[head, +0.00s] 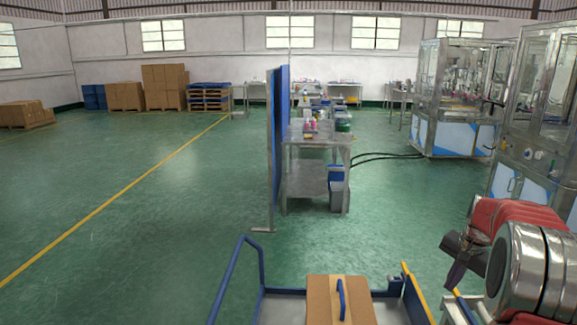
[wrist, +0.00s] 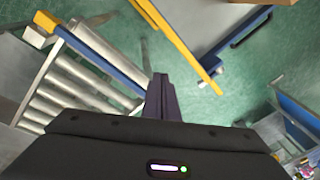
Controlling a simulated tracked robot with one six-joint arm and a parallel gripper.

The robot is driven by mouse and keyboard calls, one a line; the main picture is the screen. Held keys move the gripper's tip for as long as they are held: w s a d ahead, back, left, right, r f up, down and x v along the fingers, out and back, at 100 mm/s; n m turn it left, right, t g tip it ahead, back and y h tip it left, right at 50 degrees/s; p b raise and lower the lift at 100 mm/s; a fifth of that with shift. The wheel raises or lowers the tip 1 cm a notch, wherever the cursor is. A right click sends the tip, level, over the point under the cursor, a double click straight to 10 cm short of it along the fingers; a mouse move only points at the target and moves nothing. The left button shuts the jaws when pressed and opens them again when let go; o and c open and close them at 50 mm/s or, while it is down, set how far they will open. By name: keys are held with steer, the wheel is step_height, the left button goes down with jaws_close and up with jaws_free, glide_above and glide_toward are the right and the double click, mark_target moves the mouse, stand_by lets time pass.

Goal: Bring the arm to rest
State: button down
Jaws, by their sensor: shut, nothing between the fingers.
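My gripper (wrist: 160,90) is at the middle of the wrist view, its dark fingers closed together with nothing between them. In the head view my gripper (head: 457,279) hangs at the lower right, pointing down, at the end of my red and silver arm. The arm is bent, and part of it is cut off by the right edge of the picture.
A cardboard box (head: 324,300) sits on a blue-railed cart (head: 240,262) in front. The wrist view shows a roller conveyor (wrist: 70,90) and a yellow rail (wrist: 185,48) near my gripper. A steel table (head: 306,160) and glazed machines stand beyond; the left floor is clear.

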steer(key=s+a+r+n+t, duration=0.1)
steer(key=s+a+r+n, duration=0.2)
steer(key=s+a, duration=0.6)
steer(key=s+a+r+n+t, duration=0.1)
steer(key=s+a+r+n, duration=0.3)
steer(key=s+a, duration=0.6)
steer(key=s+a+r+n+t, duration=0.1)
steer(key=s+a+r+n, duration=0.2)
steer(key=s+a, duration=0.6)
steer(key=shift+s+a+r+n, duration=0.3)
steer(key=shift+a+n, duration=0.6)
steer(key=shift+a, duration=2.6)
